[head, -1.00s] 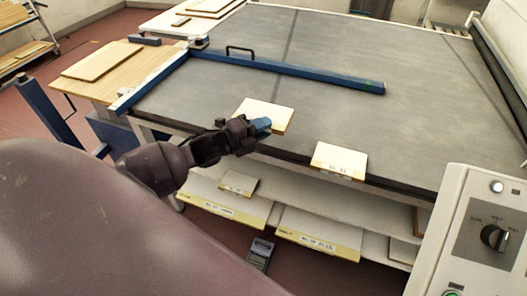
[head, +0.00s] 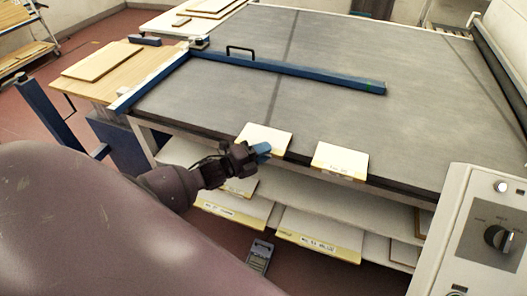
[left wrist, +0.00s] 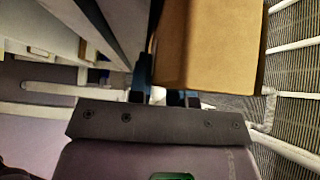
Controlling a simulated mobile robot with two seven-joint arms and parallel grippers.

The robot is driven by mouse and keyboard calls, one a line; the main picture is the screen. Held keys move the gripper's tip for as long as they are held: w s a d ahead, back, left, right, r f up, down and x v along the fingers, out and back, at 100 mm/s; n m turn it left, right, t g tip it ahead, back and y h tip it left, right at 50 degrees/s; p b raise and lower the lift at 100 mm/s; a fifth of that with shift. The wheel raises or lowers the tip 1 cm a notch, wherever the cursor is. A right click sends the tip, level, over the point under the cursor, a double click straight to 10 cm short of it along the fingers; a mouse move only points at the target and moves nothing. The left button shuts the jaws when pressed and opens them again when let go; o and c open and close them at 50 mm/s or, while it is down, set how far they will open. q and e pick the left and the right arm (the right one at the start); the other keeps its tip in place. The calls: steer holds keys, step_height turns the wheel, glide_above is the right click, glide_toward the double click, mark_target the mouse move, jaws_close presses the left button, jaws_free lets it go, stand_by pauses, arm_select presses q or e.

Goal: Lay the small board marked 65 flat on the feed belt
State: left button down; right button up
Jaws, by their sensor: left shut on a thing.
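A small pale board (head: 266,136) is at the front edge of the grey feed belt (head: 330,50), in the head view. My left gripper (head: 262,152) is shut on its near side. I cannot tell whether this board touches the belt, and no number on it is readable. In the left wrist view a brown board face (left wrist: 210,45) fills the space just beyond the gripper fingers (left wrist: 163,92). A second small pale board (head: 340,160) lies at the belt's front edge to the right, with a label too small to read surely. My right gripper is not in view.
A blue bar with a black handle (head: 290,68) crosses the belt behind the boards. Labelled boards (head: 320,232) lie on shelves below the belt. A control box with a knob (head: 485,230) stands at the right. The belt between bar and boards is clear.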

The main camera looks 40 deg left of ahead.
arm_select(q)
steer(key=shift+f, duration=0.15)
steer(key=c, duration=1.1)
jaws_free()
steer(key=shift+o, duration=0.2)
steer(key=shift+s+a, duration=0.1)
steer(key=v, duration=1.2)
steer(key=s+d+f+n+g+y, duration=0.4)
steer(key=s+d+f+n+y, duration=0.3)
steer(key=n, duration=1.5)
step_height(320, 180, down, 3)
steer(key=s+d, duration=0.1)
steer(key=d, duration=0.1)
steer(key=shift+s+d+r+g+y+b, duration=0.2)
steer(key=shift+s+d+g+y+b, duration=0.1)
steer(key=shift+s+d+g+y, duration=0.1)
